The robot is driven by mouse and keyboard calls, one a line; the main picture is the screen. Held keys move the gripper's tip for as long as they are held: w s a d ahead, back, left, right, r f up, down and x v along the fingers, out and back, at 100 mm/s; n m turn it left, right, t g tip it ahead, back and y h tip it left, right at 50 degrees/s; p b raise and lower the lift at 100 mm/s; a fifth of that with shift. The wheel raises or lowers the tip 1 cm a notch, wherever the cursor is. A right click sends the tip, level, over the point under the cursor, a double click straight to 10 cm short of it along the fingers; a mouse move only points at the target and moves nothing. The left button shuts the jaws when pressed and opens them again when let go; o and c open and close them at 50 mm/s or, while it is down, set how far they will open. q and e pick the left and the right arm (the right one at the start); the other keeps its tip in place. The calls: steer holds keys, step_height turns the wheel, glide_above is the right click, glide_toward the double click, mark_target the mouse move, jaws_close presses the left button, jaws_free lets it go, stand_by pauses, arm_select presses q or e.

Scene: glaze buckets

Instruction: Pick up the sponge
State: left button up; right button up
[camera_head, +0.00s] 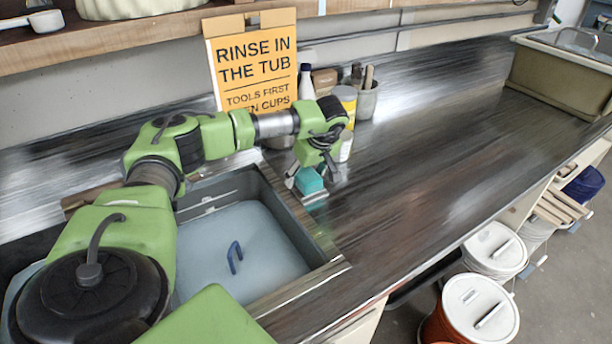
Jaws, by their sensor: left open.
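The sponge (309,180) is a small teal block on the counter, just right of the tub's back right corner. It seems to sit on a small light holder or dish (314,196). My left gripper (317,177) points down at it, with its fingers apart on either side of the sponge. I cannot tell whether the fingers touch it. The gripper and wrist hide part of the sponge's top. My right gripper is not in view.
The sunken tub (250,225) holds greyish water and a blue hooked handle (235,257). The counter (430,150) is clear rightward, up to an olive bin (560,75). Lidded buckets (480,305) stand below.

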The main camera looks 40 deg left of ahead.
arm_select(q)
steer(key=shift+f, duration=0.1)
stand_by(0.3)
steer(key=c, duration=0.9)
